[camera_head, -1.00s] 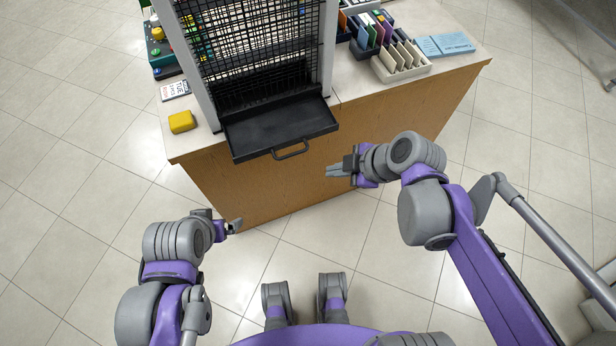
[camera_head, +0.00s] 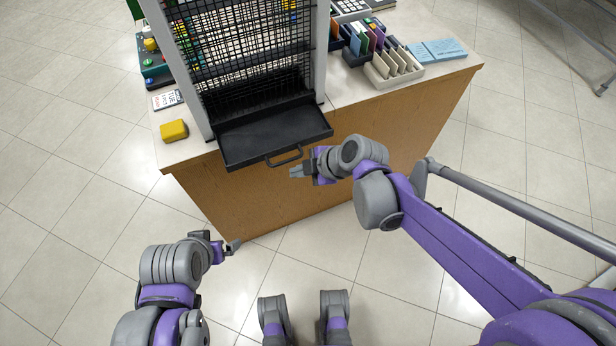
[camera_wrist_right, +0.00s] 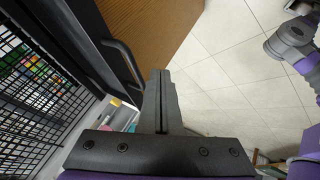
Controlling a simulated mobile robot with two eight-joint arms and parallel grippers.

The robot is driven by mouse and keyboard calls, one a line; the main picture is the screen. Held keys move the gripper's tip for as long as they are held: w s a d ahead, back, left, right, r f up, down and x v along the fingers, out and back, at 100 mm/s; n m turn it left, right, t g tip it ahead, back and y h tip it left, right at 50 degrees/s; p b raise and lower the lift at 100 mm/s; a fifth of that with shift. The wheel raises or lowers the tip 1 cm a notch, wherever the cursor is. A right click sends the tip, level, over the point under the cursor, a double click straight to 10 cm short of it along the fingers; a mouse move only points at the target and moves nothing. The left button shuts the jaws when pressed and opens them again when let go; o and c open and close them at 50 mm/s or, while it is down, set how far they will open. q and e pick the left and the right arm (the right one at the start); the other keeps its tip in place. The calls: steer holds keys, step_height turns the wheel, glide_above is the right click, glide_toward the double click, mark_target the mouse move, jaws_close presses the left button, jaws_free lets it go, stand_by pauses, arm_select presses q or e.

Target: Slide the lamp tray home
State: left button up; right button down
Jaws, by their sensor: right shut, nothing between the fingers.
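The black lamp tray (camera_head: 270,130) sticks out of the bottom of a mesh-fronted grey frame on the counter. Its loop handle (camera_head: 285,157) hangs at the tray's front edge. My right gripper (camera_head: 295,172) is shut and empty, just right of and close to the handle. In the right wrist view my shut fingers (camera_wrist_right: 160,90) point up the picture, with the handle (camera_wrist_right: 122,60) to their left, apart from them. My left gripper (camera_head: 233,247) is low over the floor in front of the counter; its jaw state is too small to tell.
The mesh frame (camera_head: 245,50) stands on a wooden counter (camera_head: 400,130). A yellow block (camera_head: 174,130) lies left of the tray. A card sorter (camera_head: 393,68) and blue cards (camera_head: 438,50) lie to the right. The floor in front is clear.

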mark_target(270, 131)
steer(key=shift+w+a+r, duration=0.15)
steer(key=shift+w+a, duration=0.1)
steer(key=shift+w, duration=0.5)
steer(key=shift+w, duration=0.1)
steer(key=w+a, duration=0.1)
steer(key=w, duration=0.2)
steer(key=w+a, duration=0.1)
steer(key=w, duration=0.3)
steer(key=w+a, duration=0.1)
steer(key=w, duration=0.3)
steer(key=shift+w+a, duration=0.25)
steer(key=shift+a, duration=0.15)
steer(key=shift+w, duration=0.25)
steer(key=shift+r, duration=0.1)
steer(key=shift+a, duration=0.1)
